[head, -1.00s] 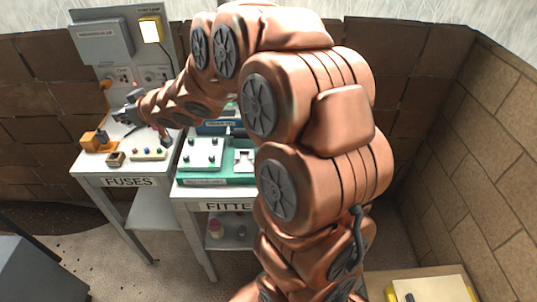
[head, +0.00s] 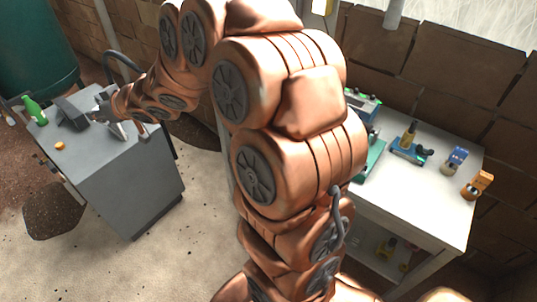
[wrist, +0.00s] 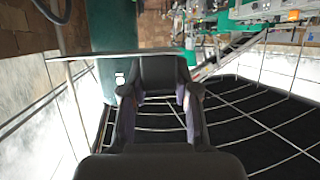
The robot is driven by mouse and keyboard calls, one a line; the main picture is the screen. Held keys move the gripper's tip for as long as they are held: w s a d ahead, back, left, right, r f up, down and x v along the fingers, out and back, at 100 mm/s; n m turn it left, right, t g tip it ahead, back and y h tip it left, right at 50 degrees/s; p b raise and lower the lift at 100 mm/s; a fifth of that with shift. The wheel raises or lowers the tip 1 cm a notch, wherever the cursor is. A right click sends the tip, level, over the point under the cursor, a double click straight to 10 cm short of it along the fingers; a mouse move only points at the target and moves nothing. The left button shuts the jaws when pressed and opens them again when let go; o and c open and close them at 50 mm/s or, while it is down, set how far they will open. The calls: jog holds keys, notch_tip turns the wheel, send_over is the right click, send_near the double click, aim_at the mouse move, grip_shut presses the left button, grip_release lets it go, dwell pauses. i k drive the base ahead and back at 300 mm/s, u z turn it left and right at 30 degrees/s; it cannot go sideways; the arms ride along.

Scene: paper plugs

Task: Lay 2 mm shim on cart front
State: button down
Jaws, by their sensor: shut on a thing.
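The grey cart (head: 125,180) stands at the left in the head view, with a broad flat top. My gripper (head: 103,108) is above the cart's top, towards its far side. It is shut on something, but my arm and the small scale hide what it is. A pale narrow piece (head: 118,130) shows just below my gripper; I cannot tell whether it is the held thing. In the wrist view the dark gripper fingers (wrist: 158,95) fill the middle, and no 2 mm shim can be made out between them.
A green bottle (head: 34,110), a dark block (head: 70,113) and a small orange piece (head: 60,146) are on the cart. A white table (head: 430,205) with several fittings stands at the right. A large green drum (head: 35,45) is behind the cart. The cart's near top is mostly clear.

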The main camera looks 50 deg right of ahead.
aim_at(404, 190)
jog(key=u, duration=0.4)
jog(key=i, duration=1.15)
jog(key=z, duration=3.25)
